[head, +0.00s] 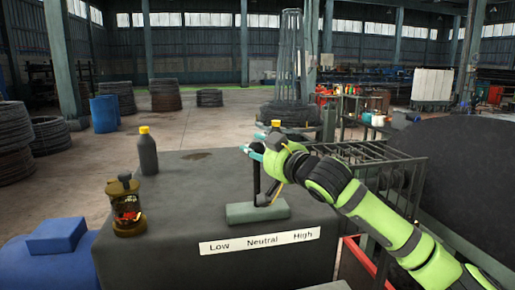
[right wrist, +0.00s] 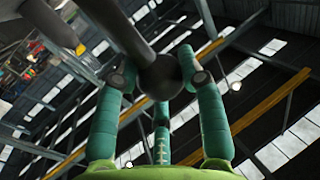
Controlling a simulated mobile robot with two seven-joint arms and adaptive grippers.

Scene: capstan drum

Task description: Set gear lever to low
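The gear lever (head: 256,183) is a thin dark rod that stands close to upright on a grey-green base (head: 257,211). A white label strip (head: 260,241) on the box front reads Low, Neutral, High; the lever stands near Neutral. My right gripper (head: 255,149) is at the lever's top and hides it. In the right wrist view, the dark round knob (right wrist: 160,78) is between the teal fingers of this gripper (right wrist: 158,72). The right finger overlaps or touches it; a small gap shows on the left. A firm grip cannot be told. My left gripper is out of view.
The lever base is on a dark grey box (head: 185,235). A black bottle with a yellow cap (head: 147,157) and an amber jar (head: 126,208) stand on its left side. A metal cage (head: 385,170) and a large dark drum (head: 460,175) are at the right.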

